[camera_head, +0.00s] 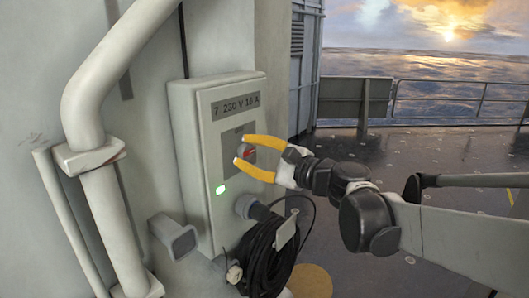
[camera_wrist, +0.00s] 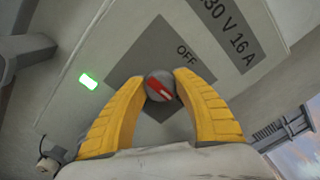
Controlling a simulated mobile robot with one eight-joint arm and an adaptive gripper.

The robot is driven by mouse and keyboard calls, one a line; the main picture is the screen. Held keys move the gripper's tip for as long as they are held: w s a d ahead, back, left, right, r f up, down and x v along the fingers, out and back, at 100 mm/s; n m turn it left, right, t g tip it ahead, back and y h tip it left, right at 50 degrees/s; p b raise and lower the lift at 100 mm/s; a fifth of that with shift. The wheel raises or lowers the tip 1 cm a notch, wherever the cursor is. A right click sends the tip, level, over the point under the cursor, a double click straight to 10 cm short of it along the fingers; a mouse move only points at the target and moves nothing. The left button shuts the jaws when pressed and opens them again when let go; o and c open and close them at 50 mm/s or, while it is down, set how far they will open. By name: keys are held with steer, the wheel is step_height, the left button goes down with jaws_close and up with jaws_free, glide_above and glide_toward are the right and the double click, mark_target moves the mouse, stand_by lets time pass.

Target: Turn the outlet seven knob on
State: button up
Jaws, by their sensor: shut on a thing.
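The outlet seven box (camera_head: 218,155) is a pale grey cabinet on the wall, labelled "7 230 V 16 A". Its round grey knob (camera_wrist: 160,87) has a red bar with a light mark and sits on a dark grey plate (camera_wrist: 150,55). The bar runs from upper left to lower right in the wrist view. The word OFF stands up and right of the knob there; an ON mark is not visible. My gripper (camera_head: 242,151), with yellow fingers, is shut on the knob, one finger on each side (camera_wrist: 160,80). A green lamp (camera_head: 220,189) on the box is lit.
A plug (camera_head: 247,206) sits low on the box, with a coiled black cable (camera_head: 268,255) hanging below. A thick pale pipe (camera_head: 105,200) stands at left. Open deck (camera_head: 430,160) and a railing (camera_head: 450,100) lie to the right.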

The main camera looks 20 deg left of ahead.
steer(key=o, duration=1.2)
steer(key=v, duration=1.2)
